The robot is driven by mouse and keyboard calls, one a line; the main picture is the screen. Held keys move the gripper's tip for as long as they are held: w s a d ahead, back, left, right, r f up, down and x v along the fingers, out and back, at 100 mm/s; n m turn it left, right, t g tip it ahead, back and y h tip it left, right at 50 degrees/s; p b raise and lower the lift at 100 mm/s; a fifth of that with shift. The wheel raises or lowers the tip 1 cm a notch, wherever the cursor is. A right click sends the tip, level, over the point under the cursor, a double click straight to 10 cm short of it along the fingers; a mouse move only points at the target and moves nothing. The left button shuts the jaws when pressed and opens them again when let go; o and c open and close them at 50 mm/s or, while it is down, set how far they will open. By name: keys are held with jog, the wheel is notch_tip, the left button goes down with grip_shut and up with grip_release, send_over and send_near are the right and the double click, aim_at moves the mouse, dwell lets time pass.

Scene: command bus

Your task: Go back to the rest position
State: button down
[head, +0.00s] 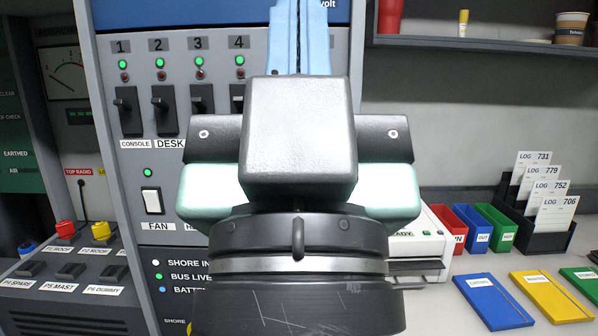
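My gripper (298,30) is in the middle of the head view, seen from behind, in front of the grey switch panel (221,60). Its two light blue fingers point up and lie side by side with only a thin line between them. It looks shut, and nothing shows between the fingers.
Numbered switches with green lamps and a white fan switch (151,201) are on the panel. At right, a counter holds coloured bins (470,228), a log rack (540,200) and several notebooks (493,300). A shelf (480,43) hangs above.

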notch_tip(320, 180, up, 16)
jog(key=p, duration=1.3)
jog(key=shift+f, duration=0.25)
jog(key=c, duration=1.5)
grip_release()
jog(key=shift+c, duration=0.2)
